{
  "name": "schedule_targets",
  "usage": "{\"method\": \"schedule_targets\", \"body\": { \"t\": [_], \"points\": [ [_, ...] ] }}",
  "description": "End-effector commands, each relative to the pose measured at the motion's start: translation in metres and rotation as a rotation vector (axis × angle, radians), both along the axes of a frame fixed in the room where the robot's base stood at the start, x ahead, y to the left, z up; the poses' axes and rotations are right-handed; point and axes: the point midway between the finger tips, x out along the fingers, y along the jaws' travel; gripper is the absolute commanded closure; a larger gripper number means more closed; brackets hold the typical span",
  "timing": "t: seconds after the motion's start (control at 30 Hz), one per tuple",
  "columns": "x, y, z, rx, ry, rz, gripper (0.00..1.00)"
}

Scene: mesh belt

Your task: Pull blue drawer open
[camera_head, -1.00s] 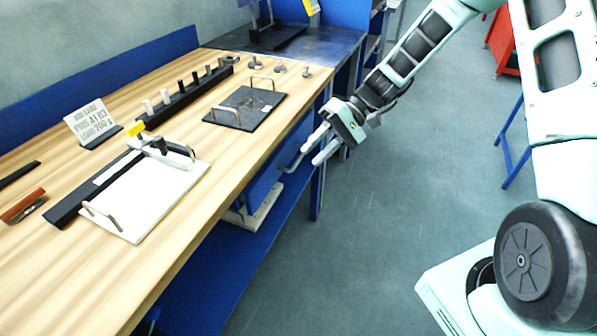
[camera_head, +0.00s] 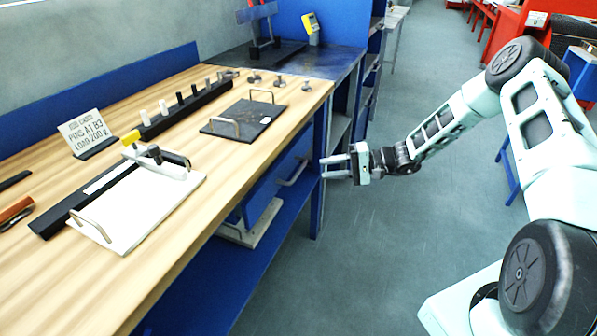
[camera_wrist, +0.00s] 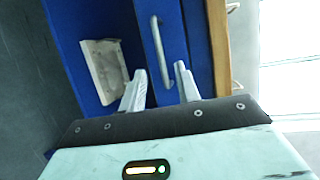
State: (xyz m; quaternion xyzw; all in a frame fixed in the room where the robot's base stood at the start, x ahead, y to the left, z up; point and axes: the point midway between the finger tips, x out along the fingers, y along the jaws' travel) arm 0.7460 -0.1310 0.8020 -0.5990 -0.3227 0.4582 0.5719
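The blue drawer (camera_head: 262,197) is under the wooden worktop, with a pale bar handle (camera_head: 293,172) on its front. It looks shut or nearly so. My gripper (camera_head: 323,167) is in front of the drawer, to the right of the handle, fingers pointing left towards it. In the wrist view, the blue drawer (camera_wrist: 173,35) is ahead, with its handle (camera_wrist: 160,50) running lengthwise. The fingers of my gripper (camera_wrist: 160,73) are apart and empty, with the handle's near end between them in the picture. Contact with the handle is not evident.
The wooden worktop (camera_head: 215,180) overhangs the drawer. It carries a white board (camera_head: 150,210), a dark plate with handles (camera_head: 245,117) and a pin rack (camera_head: 185,108). A lower blue shelf (camera_head: 225,265) holds a pale block (camera_head: 262,222).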

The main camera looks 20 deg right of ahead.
Motion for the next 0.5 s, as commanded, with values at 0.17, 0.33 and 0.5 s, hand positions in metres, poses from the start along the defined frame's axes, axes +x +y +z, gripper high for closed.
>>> {"method": "schedule_targets", "body": {
  "t": [0.17,0.33,0.5],
  "points": [
    [0.014,0.037,-0.006,0.002,0.001,0.005,0.68],
    [0.025,0.063,-0.011,0.0,0.0,0.003,0.68],
    [0.032,0.079,-0.015,0.0,0.0,0.002,0.68]
  ]
}}
